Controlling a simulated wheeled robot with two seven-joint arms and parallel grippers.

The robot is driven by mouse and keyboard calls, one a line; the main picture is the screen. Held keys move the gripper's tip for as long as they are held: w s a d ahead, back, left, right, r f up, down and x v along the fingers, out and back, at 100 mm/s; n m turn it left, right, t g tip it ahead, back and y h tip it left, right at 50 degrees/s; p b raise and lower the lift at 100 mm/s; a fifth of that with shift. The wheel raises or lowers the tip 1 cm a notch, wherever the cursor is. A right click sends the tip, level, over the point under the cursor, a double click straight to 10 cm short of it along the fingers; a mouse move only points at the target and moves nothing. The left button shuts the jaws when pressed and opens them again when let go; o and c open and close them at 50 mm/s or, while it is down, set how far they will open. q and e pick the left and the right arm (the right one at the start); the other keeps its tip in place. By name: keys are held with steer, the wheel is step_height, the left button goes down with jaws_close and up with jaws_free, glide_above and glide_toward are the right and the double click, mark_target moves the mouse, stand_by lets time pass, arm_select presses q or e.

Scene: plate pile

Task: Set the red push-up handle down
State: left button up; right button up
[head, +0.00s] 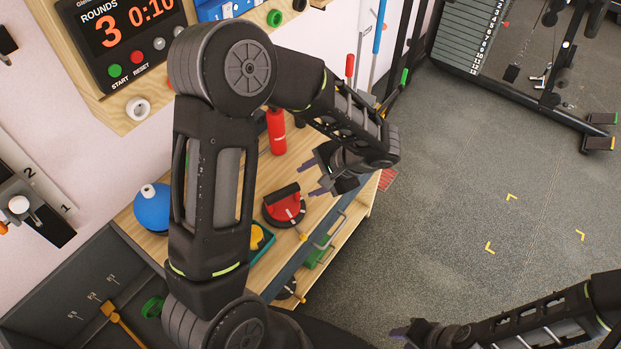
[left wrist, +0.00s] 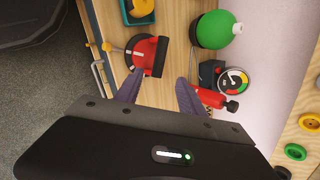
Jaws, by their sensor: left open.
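The red push-up handle (head: 287,206) has a black grip and stands on a round dark disc on the wooden bench top. It also shows in the left wrist view (left wrist: 145,52), just beyond my fingertips. My left gripper (head: 314,177) is open and empty, its two fingers apart, above and beside the handle. In the left wrist view my left gripper (left wrist: 158,79) has nothing between its fingers. My right gripper (head: 400,333) shows only in part at the bottom edge, away from the bench; its opening is unclear.
A red bottle (head: 276,131) stands behind the handle. A blue ball (head: 153,208) is to the left, partly behind my arm. A teal tray (head: 262,246) with a yellow piece lies in front. The left wrist view shows a green ball (left wrist: 214,30) and a gauge (left wrist: 235,79).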

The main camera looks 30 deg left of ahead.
stand_by(0.4)
arm_select(q)
steer(key=s+d+f+n+h, duration=0.3)
steer(key=s+d+f+h, duration=0.2)
steer(key=s+d+f, duration=0.3)
steer(key=s+d+f+n+h, duration=0.3)
steer(key=s+d+f+h, duration=0.3)
steer(key=d+f, duration=0.7)
steer(key=shift+s+n+t, duration=0.3)
steer(key=shift+s+t, duration=0.1)
steer(key=shift+s, duration=0.55)
